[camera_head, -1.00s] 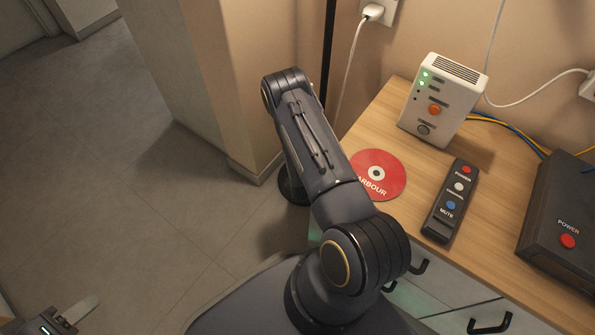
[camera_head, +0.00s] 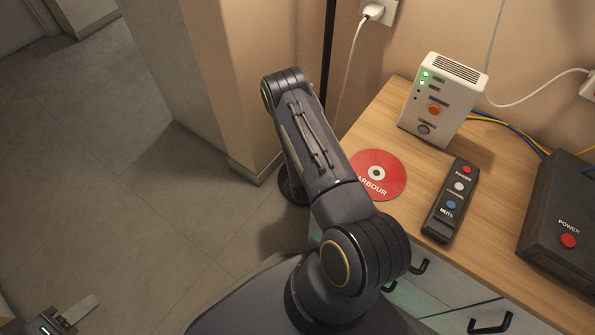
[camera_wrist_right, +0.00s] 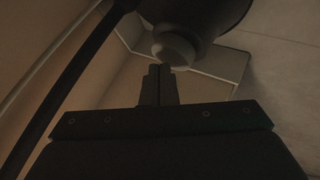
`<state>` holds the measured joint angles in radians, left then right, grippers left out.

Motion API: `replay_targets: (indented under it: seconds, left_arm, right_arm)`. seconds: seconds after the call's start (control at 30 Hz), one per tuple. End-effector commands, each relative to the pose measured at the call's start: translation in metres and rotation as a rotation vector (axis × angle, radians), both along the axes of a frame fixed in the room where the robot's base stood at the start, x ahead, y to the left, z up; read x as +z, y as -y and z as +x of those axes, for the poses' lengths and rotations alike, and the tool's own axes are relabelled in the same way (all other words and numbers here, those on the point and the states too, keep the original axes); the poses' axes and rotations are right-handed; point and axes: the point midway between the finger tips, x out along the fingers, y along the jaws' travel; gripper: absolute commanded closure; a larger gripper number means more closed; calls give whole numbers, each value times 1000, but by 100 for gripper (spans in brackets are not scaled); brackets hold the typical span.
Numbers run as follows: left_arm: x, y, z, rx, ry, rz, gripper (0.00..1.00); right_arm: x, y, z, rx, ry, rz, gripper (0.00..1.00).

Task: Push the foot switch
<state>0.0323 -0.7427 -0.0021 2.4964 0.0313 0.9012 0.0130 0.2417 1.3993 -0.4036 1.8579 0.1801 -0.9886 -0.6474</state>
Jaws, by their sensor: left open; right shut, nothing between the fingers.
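In the right wrist view, a dark round body with a pale round knob (camera_wrist_right: 174,50) is just beyond my right gripper (camera_wrist_right: 159,70); it may be the foot switch, but I cannot tell for sure. The right fingers are shut with nothing between them, and their tips appear close to the knob; contact is unclear. In the head view, a dark round base (camera_head: 292,188) shows on the floor, partly behind my right arm, which hides the right gripper. My left gripper (camera_head: 75,314) is partly in view at the bottom left, open and empty.
A black pole (camera_head: 328,55) stands by the wall corner (camera_head: 245,100). The wooden cabinet top (camera_head: 405,213) at the right holds a red disc (camera_head: 386,182), a remote (camera_head: 449,202), a white box (camera_head: 442,99) and a dark box (camera_head: 562,222). The left floor is clear.

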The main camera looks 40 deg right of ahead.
Motion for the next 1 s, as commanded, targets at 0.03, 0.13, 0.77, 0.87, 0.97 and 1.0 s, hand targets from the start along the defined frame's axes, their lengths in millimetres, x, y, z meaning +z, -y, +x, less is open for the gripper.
replay_targets:
  seconds: [0.03,0.13,0.77,0.87,0.97,1.0]
  left_arm:
    - [-3,0,0,0,0,0,54]
    - [-8,0,0,0,0,0,54]
    - [-3,0,0,0,0,0,54]
    - [-3,0,0,0,0,0,54]
    - [-3,0,0,0,0,0,54]
    - [-3,0,0,0,0,0,54]
  right_arm:
    - [-3,0,0,1,0,-1,100]
    - [-8,0,0,1,-1,0,100]
    - [0,0,-1,-1,-2,1,100]
    - [0,0,-1,-1,-2,1,100]
    - [0,0,-1,-1,-2,1,100]
    - [0,0,-1,0,-1,1,100]
